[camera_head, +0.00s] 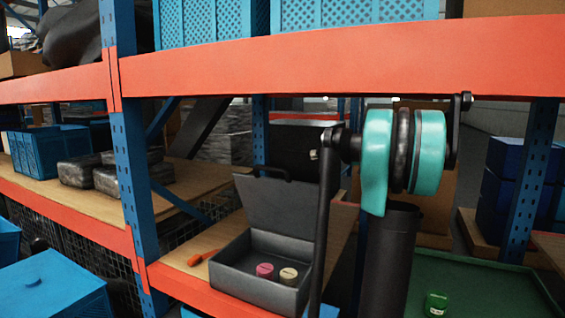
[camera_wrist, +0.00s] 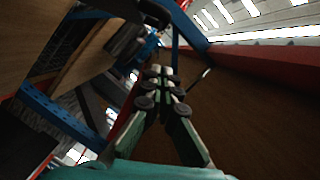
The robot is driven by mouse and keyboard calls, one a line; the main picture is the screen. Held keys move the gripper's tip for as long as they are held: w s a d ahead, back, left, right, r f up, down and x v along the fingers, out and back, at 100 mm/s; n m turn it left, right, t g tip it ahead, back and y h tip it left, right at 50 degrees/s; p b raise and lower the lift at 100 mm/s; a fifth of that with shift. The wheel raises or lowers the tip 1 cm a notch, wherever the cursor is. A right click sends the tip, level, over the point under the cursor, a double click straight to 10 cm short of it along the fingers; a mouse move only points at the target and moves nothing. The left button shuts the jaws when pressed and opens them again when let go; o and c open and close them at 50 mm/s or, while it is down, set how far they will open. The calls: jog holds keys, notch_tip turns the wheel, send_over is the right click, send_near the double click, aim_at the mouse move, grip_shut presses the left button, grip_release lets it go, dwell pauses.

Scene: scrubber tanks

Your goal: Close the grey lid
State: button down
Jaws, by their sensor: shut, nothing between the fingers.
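A grey box (camera_head: 258,272) stands on the wooden shelf in the head view. Its grey lid (camera_head: 290,208) is open, tilted up at the back, with a dark handle along its top edge. A pink round item (camera_head: 265,270) and a cream round item (camera_head: 288,276) lie inside the box. My gripper (camera_wrist: 161,72) shows in the wrist view with its green fingers together and nothing between them. I cannot make out the gripper's fingers in the head view, so its distance from the lid is unclear. I cannot pick out the lid surely in the wrist view.
An orange-handled tool (camera_head: 208,257) lies left of the box. A red beam (camera_head: 340,60) crosses above, and a blue post (camera_head: 130,170) stands left. A green tray (camera_head: 480,285) holding a small green item (camera_head: 436,304) is at the right.

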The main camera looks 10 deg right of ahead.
jog(key=x, duration=0.7)
jog(key=s+f+x, duration=0.1)
jog(key=x, duration=0.3)
jog(key=shift+a, duration=0.1)
jog(key=shift+s+a+f, duration=0.35)
jog(key=shift+s+a, duration=0.05)
jog(key=shift+s, duration=0.1)
